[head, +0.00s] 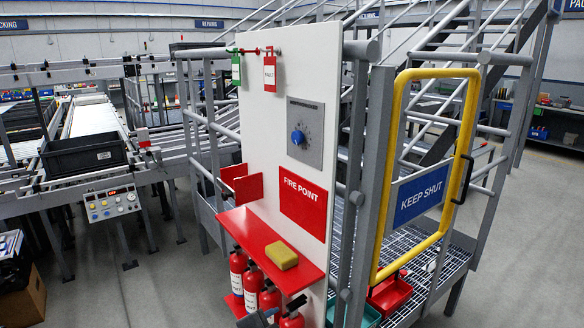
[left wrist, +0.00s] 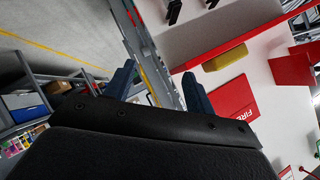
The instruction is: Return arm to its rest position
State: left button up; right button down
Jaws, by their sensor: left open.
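My left gripper shows in the left wrist view (left wrist: 160,82) with its two blue-grey fingers spread apart and nothing between them. Beyond the fingers are the red shelf, the yellow sponge (left wrist: 225,58) and the white panel, seen tilted. In the head view a dark shape at the bottom edge, by the fire extinguishers, may be part of this gripper, but I cannot be sure. The gripper is apart from the sponge. My right gripper is in neither view.
A white fire point panel (head: 262,130) carries a red shelf (head: 235,230) with the yellow sponge (head: 281,256). A yellow gate (head: 388,180) and railings stand right. A conveyor with a black crate (head: 84,156) stands left. Open floor lies between.

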pick_arm(q)
jog(key=s+a+f+n+g+y, duration=0.2)
jog(key=s+a+f+n, duration=0.3)
jog(key=s, duration=0.4)
jog(key=s+a+f+n+g+y, duration=0.2)
jog(key=s+a+f+n+g, duration=0.1)
jog(key=s+a+f, duration=0.45)
jog(key=s+a+f+n+g+y, duration=0.2)
jog(key=s+a+f+n, duration=0.35)
jog(key=s, duration=0.35)
jog(key=s+d+f+g, duration=0.1)
jog(key=s+f, duration=0.2)
jog(key=f, duration=2)
jog(key=s+d+f+m+g, duration=0.1)
jog(key=s+f, duration=0.2)
jog(key=f, duration=2)
jog(key=shift+d+f, duration=0.15)
jog(key=shift+d, duration=0.1)
jog(key=shift+s, duration=0.1)
